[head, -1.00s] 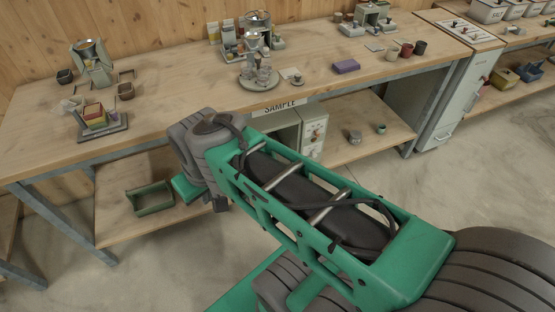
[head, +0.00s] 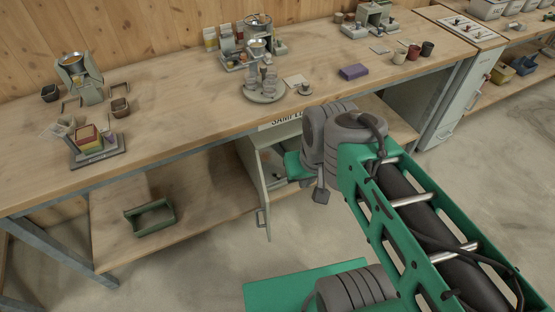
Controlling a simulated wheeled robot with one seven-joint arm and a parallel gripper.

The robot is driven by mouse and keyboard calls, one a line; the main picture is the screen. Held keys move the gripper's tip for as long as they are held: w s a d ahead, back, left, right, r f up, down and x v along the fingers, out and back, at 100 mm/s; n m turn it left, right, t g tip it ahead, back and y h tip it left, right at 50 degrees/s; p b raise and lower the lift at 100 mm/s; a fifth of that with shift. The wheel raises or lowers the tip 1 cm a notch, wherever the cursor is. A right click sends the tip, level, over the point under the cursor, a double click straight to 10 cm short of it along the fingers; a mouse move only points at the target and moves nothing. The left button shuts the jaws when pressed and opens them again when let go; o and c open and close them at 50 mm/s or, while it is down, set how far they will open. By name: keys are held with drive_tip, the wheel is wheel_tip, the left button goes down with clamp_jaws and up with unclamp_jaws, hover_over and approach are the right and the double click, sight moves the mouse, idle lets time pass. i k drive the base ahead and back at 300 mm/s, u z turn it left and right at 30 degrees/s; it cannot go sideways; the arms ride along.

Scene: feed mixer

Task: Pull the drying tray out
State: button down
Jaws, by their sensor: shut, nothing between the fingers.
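A pale cabinet stands under the bench below the SAMPLE label (head: 287,117). Its door (head: 252,180) stands open toward me, with a handle (head: 262,218) low on its edge. I see no drying tray that I can make out; most of the cabinet's inside is hidden by my wrist and the door. My gripper (head: 300,175), with its green body, is at the cabinet opening, just right of the door. It looks shut and empty, though its fingertips are mostly hidden. I cannot tell whether it touches anything inside.
The wooden bench top (head: 185,120) runs above the cabinet. It bears a round plate with glassware (head: 264,92), a purple block (head: 354,71) and a stand with coloured boxes (head: 97,155).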

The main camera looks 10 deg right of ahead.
sight(272, 157)
drive_tip(key=i, duration=0.4)
drive_tip(key=z, duration=0.05)
drive_tip(key=k, duration=1.05)
drive_tip(key=u, duration=1.05)
drive_tip(key=i, duration=0.85)
drive_tip(key=z, duration=0.75)
drive_tip(key=i, duration=0.45)
drive_tip(key=z, duration=0.5)
